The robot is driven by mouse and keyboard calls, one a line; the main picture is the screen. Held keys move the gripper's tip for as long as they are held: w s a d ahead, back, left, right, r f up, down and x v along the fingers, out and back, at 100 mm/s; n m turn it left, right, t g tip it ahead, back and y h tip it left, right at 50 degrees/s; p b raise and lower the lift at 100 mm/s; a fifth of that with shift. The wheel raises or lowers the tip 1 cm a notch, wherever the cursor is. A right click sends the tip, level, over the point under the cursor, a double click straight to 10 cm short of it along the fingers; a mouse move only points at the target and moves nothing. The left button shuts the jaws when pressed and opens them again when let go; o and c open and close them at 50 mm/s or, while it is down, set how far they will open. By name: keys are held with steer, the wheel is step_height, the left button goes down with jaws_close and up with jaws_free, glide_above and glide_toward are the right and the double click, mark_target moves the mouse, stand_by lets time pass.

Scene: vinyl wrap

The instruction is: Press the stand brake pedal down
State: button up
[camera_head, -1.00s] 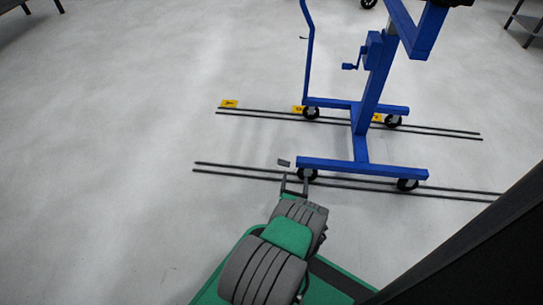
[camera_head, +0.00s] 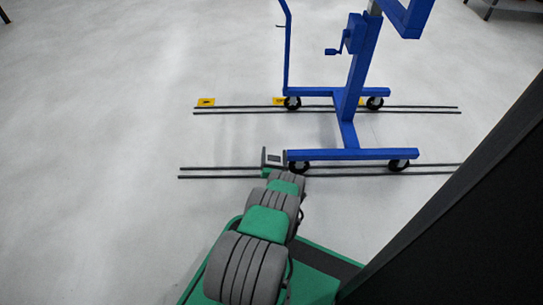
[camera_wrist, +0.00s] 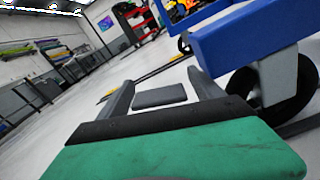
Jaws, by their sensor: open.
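The stand brake pedal (camera_wrist: 160,96) is a small flat dark grey plate. In the wrist view it lies ahead of my gripper (camera_wrist: 160,80), framed between the two spread fingers. My gripper is open, with nothing clamped in it. In the head view the gripper (camera_head: 274,152) is low over the floor, just left of the front left caster of the blue stand (camera_head: 345,155). The pedal (camera_head: 273,158) shows there as a small dark patch between the fingers. I cannot tell whether a finger touches it or how far it is pressed.
The stand's blue beam and its black caster (camera_wrist: 285,90) are close on the right in the wrist view. Dark floor rails (camera_head: 215,172) run under the stand. Yellow markers (camera_head: 206,102) lie along the far rail. The floor to the left is clear.

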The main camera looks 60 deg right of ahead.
steer(key=shift+c, duration=0.4)
steer(key=c, duration=1.3)
steer(key=shift+f+n, duration=0.1)
steer(key=shift+n, duration=0.3)
steer(key=shift+f+n, duration=0.3)
steer(key=shift+n, duration=0.5)
steer(key=shift+f+n, duration=0.25)
steer(key=shift+n, duration=0.65)
steer(key=shift+f+n, duration=0.25)
steer(key=shift+n, duration=0.65)
steer(key=o, duration=1.4)
